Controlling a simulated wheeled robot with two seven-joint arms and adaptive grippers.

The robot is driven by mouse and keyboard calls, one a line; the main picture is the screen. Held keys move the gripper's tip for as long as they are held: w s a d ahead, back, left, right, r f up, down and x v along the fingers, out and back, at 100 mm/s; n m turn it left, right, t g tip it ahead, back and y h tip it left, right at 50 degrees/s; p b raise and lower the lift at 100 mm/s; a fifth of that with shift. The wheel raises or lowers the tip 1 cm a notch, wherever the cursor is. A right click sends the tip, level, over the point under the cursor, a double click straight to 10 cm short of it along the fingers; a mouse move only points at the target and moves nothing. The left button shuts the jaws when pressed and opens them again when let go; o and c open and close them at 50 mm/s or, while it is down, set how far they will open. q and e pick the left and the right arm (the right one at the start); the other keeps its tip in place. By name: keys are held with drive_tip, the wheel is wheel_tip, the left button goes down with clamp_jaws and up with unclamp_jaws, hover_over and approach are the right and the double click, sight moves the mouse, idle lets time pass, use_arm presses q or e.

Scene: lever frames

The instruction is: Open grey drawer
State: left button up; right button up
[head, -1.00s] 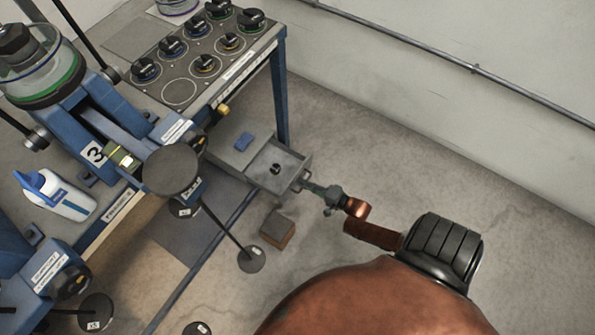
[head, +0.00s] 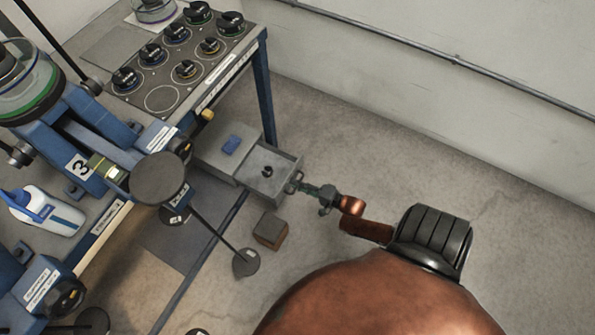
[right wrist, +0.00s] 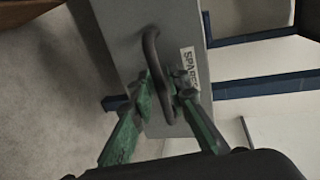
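The grey drawer (head: 286,165) under the bench is pulled out, with its inside showing and a small black round thing (head: 267,172) in it. Its front, in the right wrist view (right wrist: 120,40), carries a label that seems to read "SPARES" and a dark bar handle (right wrist: 153,60). My right gripper (head: 302,186) is at the drawer front. In the right wrist view its green fingers (right wrist: 165,85) stand on either side of the handle and appear closed around it. My left gripper is out of view.
A small brown block (head: 270,230) is on the floor near the drawer. A dark round disc (head: 160,178) sticks out at the bench's front. Floor to the right is clear.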

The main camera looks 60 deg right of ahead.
drive_tip(key=v, duration=1.1)
drive_tip(key=shift+s, duration=0.45)
drive_tip(key=shift+d, duration=0.1)
